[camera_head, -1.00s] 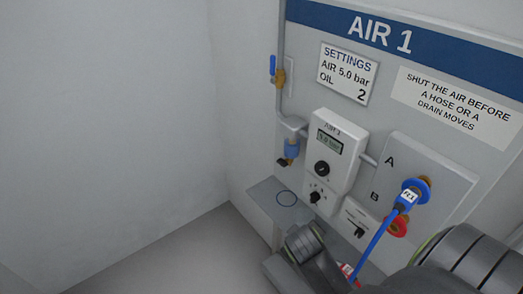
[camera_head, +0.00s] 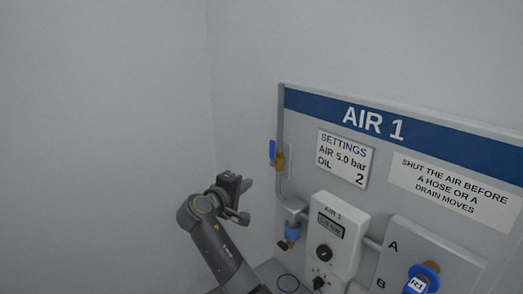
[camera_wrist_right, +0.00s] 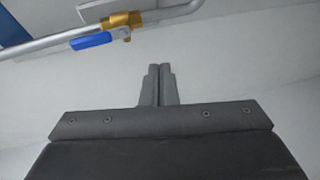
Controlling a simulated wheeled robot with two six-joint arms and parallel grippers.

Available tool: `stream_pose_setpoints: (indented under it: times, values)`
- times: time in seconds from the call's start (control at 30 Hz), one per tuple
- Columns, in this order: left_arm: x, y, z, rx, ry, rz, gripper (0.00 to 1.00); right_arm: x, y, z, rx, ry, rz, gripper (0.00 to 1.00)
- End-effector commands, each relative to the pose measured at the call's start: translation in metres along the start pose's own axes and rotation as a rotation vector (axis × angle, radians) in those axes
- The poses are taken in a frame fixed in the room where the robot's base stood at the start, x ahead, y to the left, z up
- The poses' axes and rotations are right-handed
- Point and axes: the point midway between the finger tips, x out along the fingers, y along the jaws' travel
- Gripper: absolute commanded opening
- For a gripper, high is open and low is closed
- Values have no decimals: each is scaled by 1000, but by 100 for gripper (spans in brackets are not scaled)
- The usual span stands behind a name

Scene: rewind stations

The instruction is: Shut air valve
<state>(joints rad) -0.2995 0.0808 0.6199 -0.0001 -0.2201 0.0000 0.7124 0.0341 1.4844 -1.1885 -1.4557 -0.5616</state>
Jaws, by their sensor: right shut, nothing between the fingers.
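The air valve is a brass body (camera_head: 280,161) with a blue lever (camera_head: 272,150) on the grey pipe at the left edge of the AIR 1 panel. In the head view the lever stands upright, along the pipe. In the right wrist view the blue lever (camera_wrist_right: 91,40) lies along the pipe beside the brass body (camera_wrist_right: 122,20). My right gripper (camera_head: 244,200) is left of the panel, below and left of the valve, apart from it. Its fingers (camera_wrist_right: 160,72) are shut and empty. My left gripper is not in view.
The AIR 1 panel (camera_head: 300,98) carries a regulator box (camera_head: 335,228) with a display, a blue-bodied filter (camera_head: 292,232) below the valve, and a blue R1 hose fitting (camera_head: 424,276) at lower right. A plain wall (camera_head: 110,120) is behind and left, with free room before it.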

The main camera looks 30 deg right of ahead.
Motion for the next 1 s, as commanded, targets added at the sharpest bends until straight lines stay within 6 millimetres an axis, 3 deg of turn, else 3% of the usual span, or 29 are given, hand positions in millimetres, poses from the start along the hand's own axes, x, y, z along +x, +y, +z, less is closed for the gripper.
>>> stream_pose_setpoints:
  times: [0.1,0.3,0.77,1.0]
  values:
    - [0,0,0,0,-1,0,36,-9,39,-22,-33,-13,80,0]
    - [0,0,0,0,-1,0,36,-19,72,-38,-67,-30,152,0]
    - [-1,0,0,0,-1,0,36,-19,79,-40,-73,-34,165,0]
    - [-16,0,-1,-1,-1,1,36,9,87,-38,-75,-37,165,0]
